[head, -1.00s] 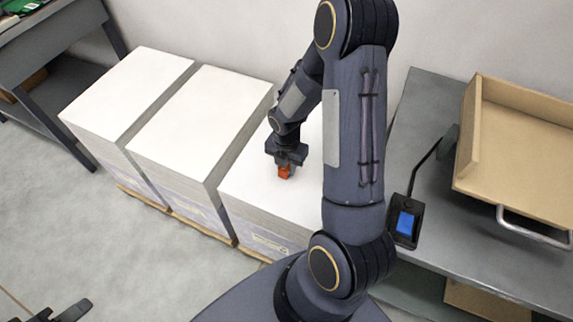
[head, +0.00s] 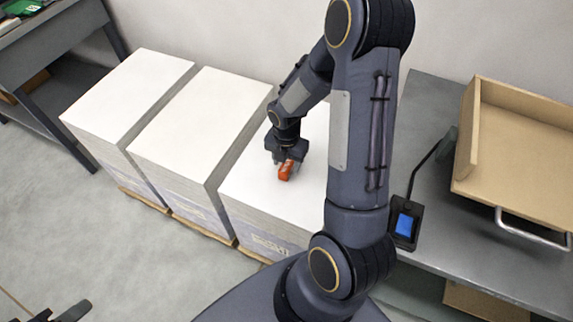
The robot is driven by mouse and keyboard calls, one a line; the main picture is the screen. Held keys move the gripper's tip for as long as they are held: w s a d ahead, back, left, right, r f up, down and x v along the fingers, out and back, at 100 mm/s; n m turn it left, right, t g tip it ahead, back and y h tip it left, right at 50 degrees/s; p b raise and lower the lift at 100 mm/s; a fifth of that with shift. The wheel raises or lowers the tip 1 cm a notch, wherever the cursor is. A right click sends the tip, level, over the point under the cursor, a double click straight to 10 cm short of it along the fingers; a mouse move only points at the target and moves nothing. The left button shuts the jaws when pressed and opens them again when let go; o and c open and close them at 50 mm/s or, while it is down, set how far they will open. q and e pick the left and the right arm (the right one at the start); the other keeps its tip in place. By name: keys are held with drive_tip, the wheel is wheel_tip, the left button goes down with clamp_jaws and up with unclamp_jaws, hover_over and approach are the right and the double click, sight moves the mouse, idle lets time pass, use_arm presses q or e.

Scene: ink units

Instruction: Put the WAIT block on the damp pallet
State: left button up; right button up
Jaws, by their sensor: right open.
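The WAIT block (head: 286,170) is a small orange-red block with pale marks on its face, too small to read. It is on the white top of the rightmost paper stack (head: 250,187). My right gripper (head: 287,160) is open, directly above and around the back of the block, with its fingers close to it. Two more white-topped pallet stacks stand to its left: the middle one (head: 200,122) and the left one (head: 128,90). The frames do not show which pallet is damp. My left gripper (head: 70,312) shows only as a dark part at the bottom left edge.
A grey bench (head: 425,125) on the right holds a cardboard-coloured tray (head: 530,150) and a small device with a blue screen (head: 404,225). A dark table (head: 50,30) stands at the far left. Narrow gaps separate the stacks. The floor in front of them is clear.

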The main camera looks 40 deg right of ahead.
wheel_tip(320, 180, up, 9)
drive_tip(key=p, duration=0.1)
wheel_tip(320, 180, up, 10)
drive_tip(key=m+t+y, duration=0.1)
drive_tip(key=m+t, duration=0.2)
drive_tip(key=m, duration=0.8)
hover_over(286, 165)
drive_tip(key=s+a, duration=0.5)
drive_tip(key=s, duration=0.1)
drive_tip(key=s+a+r+m+t+y, duration=0.1)
drive_tip(key=s+a+r+m, duration=0.1)
drive_tip(key=m, duration=0.5)
drive_tip(key=s+a+r+m+t+y, duration=0.1)
drive_tip(key=s+a+r+m, duration=0.2)
drive_tip(key=s+m, duration=0.4)
drive_tip(key=shift+a+t+y, duration=0.3)
drive_tip(key=shift+a+y, duration=0.1)
drive_tip(key=shift+a, duration=0.4)
